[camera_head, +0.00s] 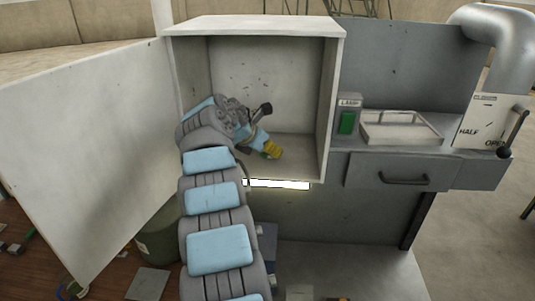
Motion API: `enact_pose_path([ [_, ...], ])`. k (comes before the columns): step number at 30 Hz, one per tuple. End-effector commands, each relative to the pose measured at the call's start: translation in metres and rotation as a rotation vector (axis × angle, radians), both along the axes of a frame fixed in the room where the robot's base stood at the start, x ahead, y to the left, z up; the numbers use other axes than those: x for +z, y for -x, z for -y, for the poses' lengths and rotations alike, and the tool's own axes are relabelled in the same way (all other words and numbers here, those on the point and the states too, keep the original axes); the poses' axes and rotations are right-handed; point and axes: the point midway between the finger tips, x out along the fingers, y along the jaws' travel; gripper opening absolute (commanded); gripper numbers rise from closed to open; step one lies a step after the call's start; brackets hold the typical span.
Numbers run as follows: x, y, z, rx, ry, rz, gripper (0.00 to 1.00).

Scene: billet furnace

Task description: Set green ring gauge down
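My arm reaches up from the bottom of the view into an open white cabinet (255,22). My gripper (272,151) is inside it, low and close to the cabinet floor, pointing down and to the right. Its end shows yellow and is very small in the picture. I cannot tell whether the fingers are open or shut, or whether they hold anything. I cannot make out a green ring gauge in this view; the arm and wrist hide part of the cabinet's left side and floor.
The cabinet door (85,150) stands open at left. A dark green drum (160,242) stands below.

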Motion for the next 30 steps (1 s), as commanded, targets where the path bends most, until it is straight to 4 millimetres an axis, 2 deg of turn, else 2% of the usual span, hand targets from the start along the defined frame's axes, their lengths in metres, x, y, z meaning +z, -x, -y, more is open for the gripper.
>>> enact_pose_path([
  [12,-0.019,0.002,0.000,0.000,-0.004,-0.002,0.17],
  [29,-0.027,0.002,0.001,0.000,-0.003,-0.001,0.17],
  [30,-0.025,0.002,0.000,0.000,-0.004,-0.002,0.69],
])
